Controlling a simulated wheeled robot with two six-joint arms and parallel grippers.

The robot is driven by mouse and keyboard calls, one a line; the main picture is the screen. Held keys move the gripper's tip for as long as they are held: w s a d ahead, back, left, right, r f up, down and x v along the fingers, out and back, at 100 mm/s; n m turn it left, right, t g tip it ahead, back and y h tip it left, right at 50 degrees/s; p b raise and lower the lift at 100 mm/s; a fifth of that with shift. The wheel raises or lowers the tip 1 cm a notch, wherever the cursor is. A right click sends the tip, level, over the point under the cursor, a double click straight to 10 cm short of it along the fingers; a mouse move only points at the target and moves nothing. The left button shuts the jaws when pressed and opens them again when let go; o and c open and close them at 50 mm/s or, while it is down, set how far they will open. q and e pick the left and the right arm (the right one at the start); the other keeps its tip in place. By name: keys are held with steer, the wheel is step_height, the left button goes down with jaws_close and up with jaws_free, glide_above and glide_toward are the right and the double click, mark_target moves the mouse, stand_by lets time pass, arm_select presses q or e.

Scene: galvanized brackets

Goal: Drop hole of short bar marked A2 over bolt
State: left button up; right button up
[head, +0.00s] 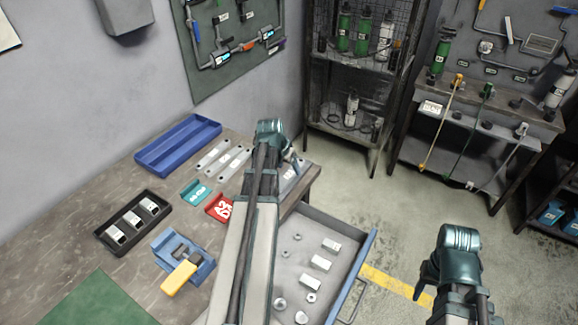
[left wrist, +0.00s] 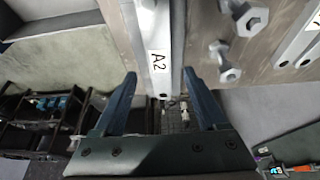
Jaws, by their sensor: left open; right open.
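The bar marked A2 (left wrist: 158,35), grey metal with a white label, lies between the spread fingers of my left gripper (left wrist: 159,76) in the left wrist view. A dark hole shows at its near end. The fingers do not visibly grip it. Metal bolts with hex heads (left wrist: 228,70) show on the wooden surface to the right of the bar. In the head view my left gripper (head: 290,158) is over the table's right end, and the arm hides much there. My right gripper (head: 428,285) is open and empty, right of the drawer.
The table (head: 60,240) holds a blue tray (head: 178,145), a black tray (head: 133,222), grey bars (head: 215,155), teal (head: 195,192) and red (head: 217,207) pieces, and a blue-and-yellow device (head: 183,265). An open drawer (head: 290,262) holds several metal parts.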

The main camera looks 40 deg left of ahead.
arm_select(q)
steer(key=p+v, duration=1)
steer(key=v, duration=0.2)
stand_by(0.4)
steer(key=d+f+m+g, duration=0.2)
steer(key=d, duration=1.9)
steer(key=s+d+f+m+g+b, duration=0.1)
steer(key=s+d, duration=0.3)
steer(key=d, duration=0.6)
steer(key=s+d+m+g, duration=0.1)
steer(key=s+d, duration=0.3)
steer(key=d, duration=0.6)
steer(key=shift+s+f+m+g+y+b, duration=0.3)
steer(key=shift+s+f+m+y+b, duration=0.1)
steer(key=shift+m, duration=0.1)
steer(key=shift+d, duration=0.1)
